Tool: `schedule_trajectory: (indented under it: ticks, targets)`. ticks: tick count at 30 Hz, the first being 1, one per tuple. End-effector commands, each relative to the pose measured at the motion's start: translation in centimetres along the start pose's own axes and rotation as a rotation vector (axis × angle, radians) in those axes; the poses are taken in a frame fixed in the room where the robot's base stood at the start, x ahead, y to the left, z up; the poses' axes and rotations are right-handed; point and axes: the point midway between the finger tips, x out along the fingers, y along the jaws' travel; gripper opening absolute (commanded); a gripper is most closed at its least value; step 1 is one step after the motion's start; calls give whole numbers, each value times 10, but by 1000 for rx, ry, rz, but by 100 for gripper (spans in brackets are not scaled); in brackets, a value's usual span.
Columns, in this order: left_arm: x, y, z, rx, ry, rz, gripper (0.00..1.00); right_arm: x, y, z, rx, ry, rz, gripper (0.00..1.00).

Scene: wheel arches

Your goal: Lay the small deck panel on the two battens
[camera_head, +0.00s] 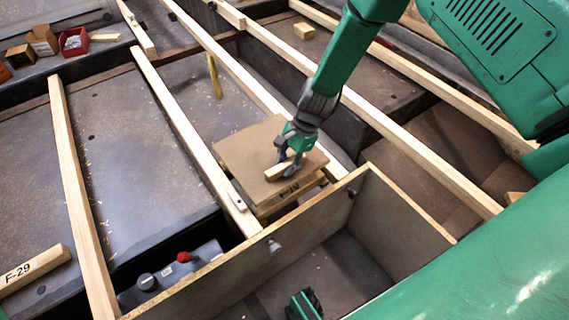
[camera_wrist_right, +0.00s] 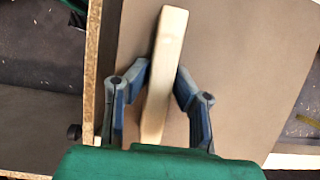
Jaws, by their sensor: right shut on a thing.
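The small deck panel (camera_head: 243,152) is a flat brown square with a pale wooden block (camera_head: 279,171) as a grip on top. My right gripper (camera_head: 289,160) is shut on this block from above; the right wrist view shows its fingers (camera_wrist_right: 163,78) on both sides of the block (camera_wrist_right: 163,60). The panel is over the gap between a left batten (camera_head: 190,135) and a right batten (camera_head: 235,70). I cannot tell whether it touches them. More wooden pieces, one with dark lettering (camera_head: 290,190), show under its near edge.
A chipboard-walled box (camera_head: 330,207) stands close in front of the panel. A grey device with a red knob (camera_head: 184,257) lies left of it. A loose block marked F-29 (camera_head: 32,270) is at the far left. Small boxes (camera_head: 42,40) stand at the back left.

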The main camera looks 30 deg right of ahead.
Motion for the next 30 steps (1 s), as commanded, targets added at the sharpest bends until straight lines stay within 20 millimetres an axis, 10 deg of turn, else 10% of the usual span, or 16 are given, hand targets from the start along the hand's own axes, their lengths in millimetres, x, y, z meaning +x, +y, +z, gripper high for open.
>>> schedule_trajectory:
  ticks: [13, 30]
  targets:
    - [44, 1, 2, 1, 0, 1, 59, 40, 0, -16, -1, 2, -3, 0]
    - [48, 1, 2, 1, 0, 1, 59, 58, 1, -24, 1, 0, -3, 0]
